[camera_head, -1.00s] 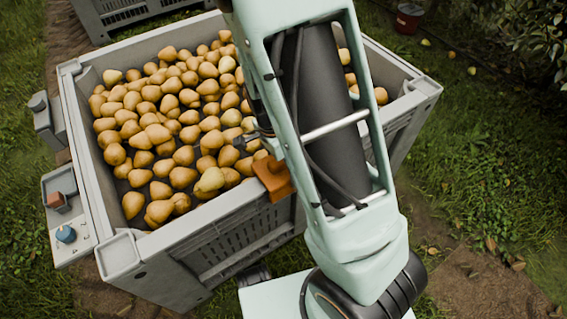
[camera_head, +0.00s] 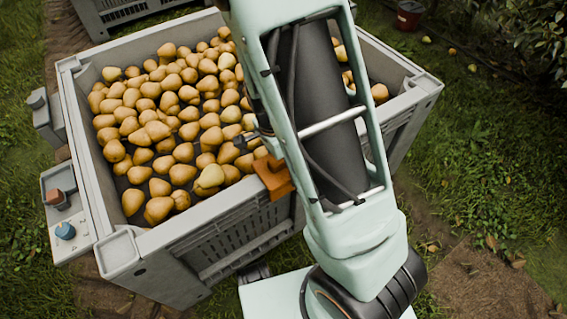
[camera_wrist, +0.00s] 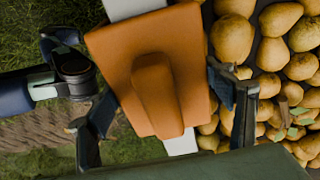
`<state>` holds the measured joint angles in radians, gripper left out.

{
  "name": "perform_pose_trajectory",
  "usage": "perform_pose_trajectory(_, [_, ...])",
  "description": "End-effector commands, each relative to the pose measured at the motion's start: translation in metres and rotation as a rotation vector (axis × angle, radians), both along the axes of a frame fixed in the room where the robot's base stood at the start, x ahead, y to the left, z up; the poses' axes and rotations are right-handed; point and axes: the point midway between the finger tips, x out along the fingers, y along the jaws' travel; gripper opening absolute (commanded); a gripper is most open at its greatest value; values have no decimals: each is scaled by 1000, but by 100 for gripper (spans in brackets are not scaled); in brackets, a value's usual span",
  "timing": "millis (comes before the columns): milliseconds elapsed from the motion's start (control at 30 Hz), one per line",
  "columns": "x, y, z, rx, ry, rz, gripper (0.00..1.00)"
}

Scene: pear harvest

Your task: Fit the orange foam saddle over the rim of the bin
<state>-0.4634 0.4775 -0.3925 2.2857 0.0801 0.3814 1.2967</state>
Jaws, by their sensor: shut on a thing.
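The orange foam saddle (camera_head: 274,178) is at the near rim of the grey bin (camera_head: 200,215), partly hidden by my arm. In the wrist view the saddle (camera_wrist: 145,60) lies across the pale rim (camera_wrist: 182,143), which shows beyond both of its ends. A raised ridge runs along the saddle's middle. My gripper (camera_wrist: 160,98) has one dark finger at each side of the saddle and is shut on it. The saddle's underside is hidden, so I cannot tell how fully it sits on the rim.
Many pears (camera_head: 165,110) fill the bin just inside the rim. A control box with a blue knob (camera_head: 65,231) is on the bin's left side. Another grey bin (camera_head: 110,18) stands behind. A red bucket (camera_head: 409,15) is on the grass at the back right.

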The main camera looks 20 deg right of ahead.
Motion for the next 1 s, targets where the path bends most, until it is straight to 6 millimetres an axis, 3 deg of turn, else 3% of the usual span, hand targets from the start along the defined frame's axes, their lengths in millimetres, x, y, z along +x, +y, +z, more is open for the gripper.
perform_pose_trajectory(233, [0, 0, -1, 0, 0, 0, 50])
perform_pose_trajectory(267, [0, 0, -1, 0, 0, 0, 77])
perform_pose_trajectory(433, [0, 0, -1, 0, 0, 0, 95])
perform_pose_trajectory(767, [0, 0, 1, 0, 0, 1, 95])
perform_pose_trajectory(1000, [0, 5, 27, 1, -4, 4, 95])
